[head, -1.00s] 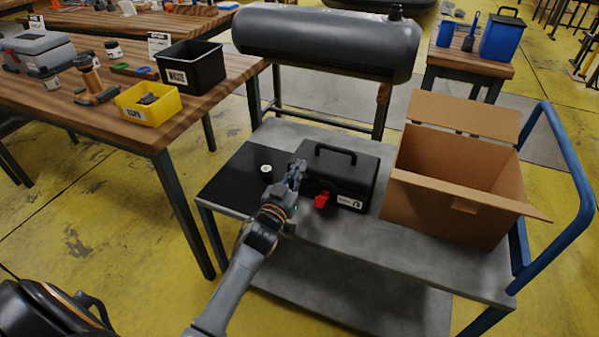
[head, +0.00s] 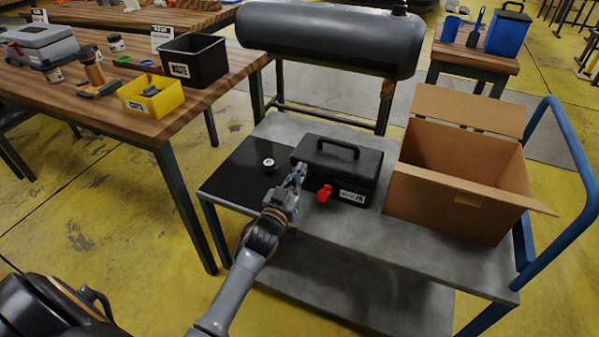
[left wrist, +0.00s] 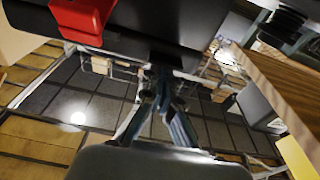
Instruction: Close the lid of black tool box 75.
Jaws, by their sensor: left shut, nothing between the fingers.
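The black tool box 75 (head: 351,177) stands on the grey cart top with its handle up. Its lid (head: 336,155) looks down on the body; I cannot tell whether it is fully seated. A red latch (head: 323,193) sticks out at the front left, and it also shows in the left wrist view (left wrist: 85,18). My left gripper (head: 299,169) is shut and empty beside the box's front left corner. In the left wrist view, the gripper's fingers (left wrist: 160,88) point at the box's dark underside edge. Contact with the box cannot be told. My right gripper is not in view.
An open cardboard box (head: 450,205) stands close right of the tool box. A black mat (head: 240,178) with a small round item (head: 269,164) lies to the left. A large dark cylinder (head: 330,40) is behind. The cart's blue handle (head: 575,160) is at right.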

